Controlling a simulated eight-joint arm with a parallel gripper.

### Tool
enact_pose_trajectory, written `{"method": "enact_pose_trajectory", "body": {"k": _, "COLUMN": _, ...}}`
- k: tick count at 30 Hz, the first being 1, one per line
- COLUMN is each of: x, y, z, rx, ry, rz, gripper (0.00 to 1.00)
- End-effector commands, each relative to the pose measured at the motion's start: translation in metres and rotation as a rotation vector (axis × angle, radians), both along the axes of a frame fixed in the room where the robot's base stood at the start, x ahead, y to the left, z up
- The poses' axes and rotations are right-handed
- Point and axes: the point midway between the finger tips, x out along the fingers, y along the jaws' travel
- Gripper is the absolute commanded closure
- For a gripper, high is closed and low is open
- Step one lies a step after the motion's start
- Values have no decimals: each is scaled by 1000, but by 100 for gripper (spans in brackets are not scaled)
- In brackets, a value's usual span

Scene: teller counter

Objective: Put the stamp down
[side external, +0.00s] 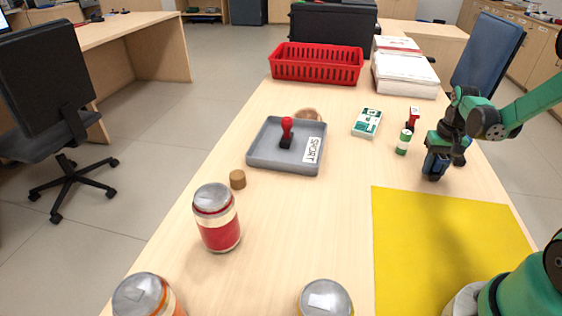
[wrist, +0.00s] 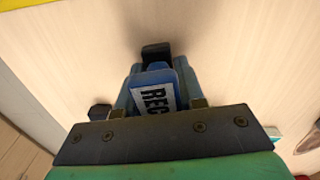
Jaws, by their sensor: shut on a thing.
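My gripper (side external: 436,168) is at the right side of the counter, pointing down and shut on a blue stamp (side external: 433,163). In the wrist view the blue stamp (wrist: 153,92) sits between the fingers, with a white label whose visible letters read "REC". Its black base (wrist: 156,52) shows beyond the fingertips. The stamp is close to the counter top, just beyond the yellow mat's far edge; I cannot tell whether it touches. A grey tray (side external: 262,160) labelled "SPORT" or similar holds a red-handled stamp (side external: 286,132) standing upright.
The yellow mat (side external: 430,240) lies at the near right. A green-white cylinder (side external: 403,142), a red stamp-like item (side external: 413,117) and a green-white box (side external: 367,122) stand left of my gripper. Jars (side external: 217,217) stand near the front. A red basket (side external: 316,66) and paper stacks (side external: 404,78) are behind.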

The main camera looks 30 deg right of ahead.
Motion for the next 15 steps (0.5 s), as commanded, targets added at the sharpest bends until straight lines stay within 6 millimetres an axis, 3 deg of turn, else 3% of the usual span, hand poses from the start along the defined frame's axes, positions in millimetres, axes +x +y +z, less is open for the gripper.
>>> {"method": "enact_pose_trajectory", "body": {"k": 7, "x": 0, "y": 0, "z": -4, "rx": 0, "ry": 0, "rz": 0, "gripper": 100}}
{"method": "enact_pose_trajectory", "body": {"k": 8, "x": 0, "y": 0, "z": -4, "rx": 0, "ry": 0, "rz": 0, "gripper": 61}}
{"method": "enact_pose_trajectory", "body": {"k": 10, "x": 0, "y": 0, "z": -4, "rx": 0, "ry": 0, "rz": 0, "gripper": 41}}
{"method": "enact_pose_trajectory", "body": {"k": 11, "x": 0, "y": 0, "z": -4, "rx": 0, "ry": 0, "rz": 0, "gripper": 35}}
{"method": "enact_pose_trajectory", "body": {"k": 15, "x": 0, "y": 0, "z": -4, "rx": 0, "ry": 0, "rz": 0, "gripper": 35}}
